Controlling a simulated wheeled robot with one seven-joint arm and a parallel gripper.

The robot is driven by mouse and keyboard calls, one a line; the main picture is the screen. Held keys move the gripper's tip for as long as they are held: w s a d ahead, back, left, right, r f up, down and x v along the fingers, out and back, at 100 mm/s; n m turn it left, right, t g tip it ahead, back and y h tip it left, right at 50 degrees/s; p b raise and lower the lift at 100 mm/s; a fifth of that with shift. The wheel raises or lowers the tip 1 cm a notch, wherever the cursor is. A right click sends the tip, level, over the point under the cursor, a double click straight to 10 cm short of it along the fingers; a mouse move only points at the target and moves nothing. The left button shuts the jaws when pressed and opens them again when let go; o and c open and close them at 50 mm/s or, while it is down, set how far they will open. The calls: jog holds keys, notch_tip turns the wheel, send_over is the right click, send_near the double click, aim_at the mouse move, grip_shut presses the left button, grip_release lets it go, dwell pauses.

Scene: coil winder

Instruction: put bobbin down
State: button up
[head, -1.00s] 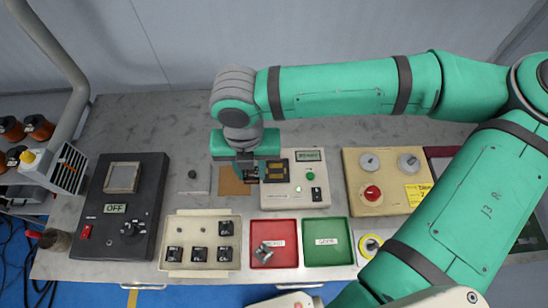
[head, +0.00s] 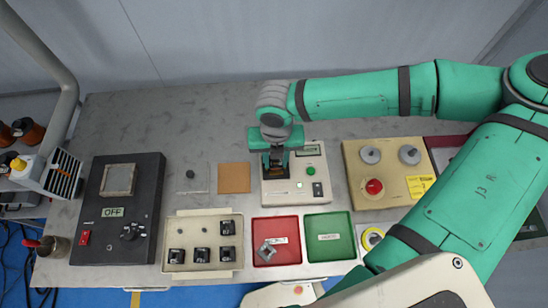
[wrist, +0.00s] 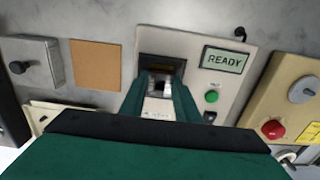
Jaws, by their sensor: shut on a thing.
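My gripper (head: 276,163) points down over the dark square recess (wrist: 163,65) of the cream tester box (head: 313,165). Its fingers are shut on a small bobbin (wrist: 161,84), which shows between the fingertips in the wrist view. The bobbin is mostly hidden in the head view. I cannot tell whether it touches the recess. The tester's display (wrist: 226,60) reads READY, with a green button (wrist: 212,96) below it.
A cream tray (head: 202,213) holds several dark bobbins. The red bin (head: 288,225) holds a grey piece; the green bin (head: 343,220) looks empty. A brown pad (head: 234,178) lies left of the tester, a beige knob panel (head: 365,154) right, a black OFF box (head: 150,190) far left.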

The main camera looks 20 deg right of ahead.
jog(key=shift+s+a+f, duration=0.1)
jog(key=shift+a, duration=0.1)
jog(key=shift+d, duration=0.1)
jog(key=shift+s+d+f, duration=0.1)
jog(key=shift+f, duration=0.05)
jog(key=o, duration=1)
jog(key=shift+o, duration=0.2)
notch_tip(320, 180, up, 12)
jog(key=shift+r, duration=0.2)
